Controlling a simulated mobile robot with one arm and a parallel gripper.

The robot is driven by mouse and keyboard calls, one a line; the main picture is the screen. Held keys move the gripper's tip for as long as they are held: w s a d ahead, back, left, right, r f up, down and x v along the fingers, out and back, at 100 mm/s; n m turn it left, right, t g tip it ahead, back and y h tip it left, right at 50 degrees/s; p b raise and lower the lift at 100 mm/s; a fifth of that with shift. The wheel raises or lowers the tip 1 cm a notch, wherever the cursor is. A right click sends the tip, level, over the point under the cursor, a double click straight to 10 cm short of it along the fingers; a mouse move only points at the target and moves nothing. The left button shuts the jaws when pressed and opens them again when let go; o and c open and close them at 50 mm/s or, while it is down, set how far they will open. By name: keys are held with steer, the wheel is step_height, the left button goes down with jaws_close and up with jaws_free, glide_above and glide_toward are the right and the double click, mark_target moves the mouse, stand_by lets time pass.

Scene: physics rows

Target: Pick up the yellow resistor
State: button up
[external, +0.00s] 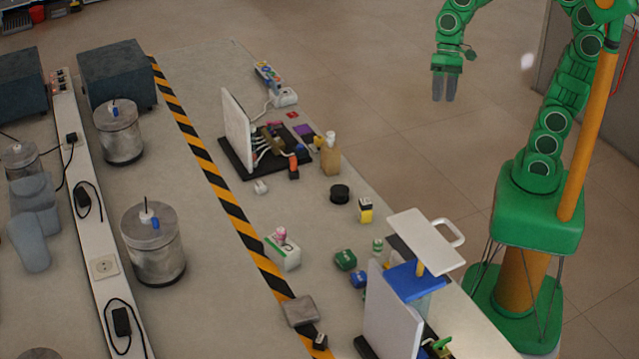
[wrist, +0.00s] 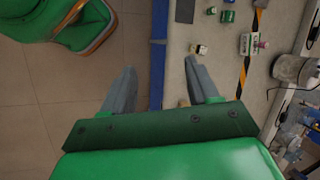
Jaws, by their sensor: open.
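A small upright block with a yellow lower part and a dark and white upper part, which looks like the yellow resistor (external: 366,214), stands on the workbench near its right edge in the external view. A small pale and dark piece (wrist: 201,49) near my right fingertip in the wrist view may be the same block; it is too small to be sure. My gripper (external: 444,97) hangs pointing down, high and beyond the bench's right edge, apart from the block. In the wrist view my gripper (wrist: 159,68) has its fingers spread with nothing between them.
A wired board (external: 237,127) stands farther back. Open floor lies right of the bench.

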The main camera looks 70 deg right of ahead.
steer(key=w+d+r+m+t+y, duration=0.15)
steer(key=w+m+t+y, duration=0.3)
steer(key=w+m, duration=1.1)
steer(key=w+d+f+m+t, duration=0.2)
steer(key=w+d, duration=0.5)
steer(key=w, duration=0.4)
steer(key=w+d+f+m+t, duration=0.1)
steer(key=w+d+m+t, duration=0.2)
steer(key=w+d, duration=0.55)
glide_toward(315, 143)
steer(key=shift+w+a+y, duration=0.35)
steer(key=shift+w+a, duration=0.35)
steer(key=shift+w, duration=0.1)
steer(key=shift+f, duration=0.6)
steer(key=shift+w+f, duration=0.1)
steer(key=shift+w, duration=0.05)
steer(key=shift+s+a+x, duration=0.15)
steer(key=shift+x, duration=1.3)
steer(key=shift+s+a+x, duration=0.1)
steer(key=shift+s+x, duration=0.05)
steer(key=shift+x, duration=2.15)
